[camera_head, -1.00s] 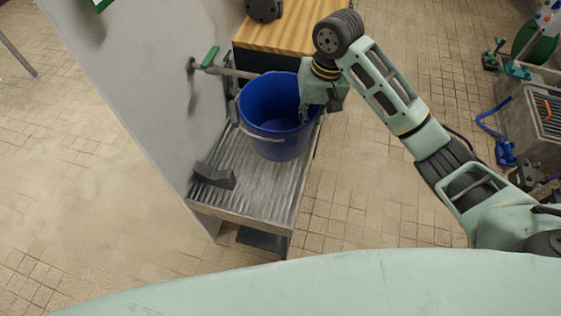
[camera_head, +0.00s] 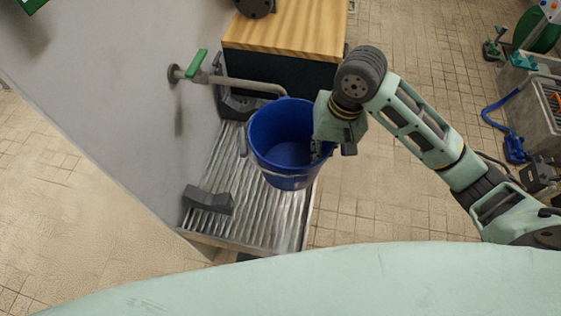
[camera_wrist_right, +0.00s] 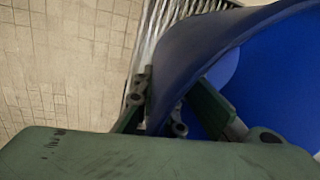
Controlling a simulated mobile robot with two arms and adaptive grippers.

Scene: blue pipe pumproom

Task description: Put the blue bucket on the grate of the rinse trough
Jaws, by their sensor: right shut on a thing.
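The blue bucket (camera_head: 285,135) is upright over the right part of the ribbed metal grate of the rinse trough (camera_head: 240,205). From above I cannot tell whether its base touches the grate. My right gripper (camera_head: 318,148) is shut on the bucket's right rim. In the right wrist view the fingers (camera_wrist_right: 165,110) straddle the bucket wall (camera_wrist_right: 200,50), one outside and one inside. The left gripper is not in view.
A tap with a green lever (camera_head: 197,63) and a pipe reaches from the grey wall toward the bucket. A dark grey block (camera_head: 208,200) lies on the near left of the grate. A wood-topped cabinet (camera_head: 285,30) stands behind.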

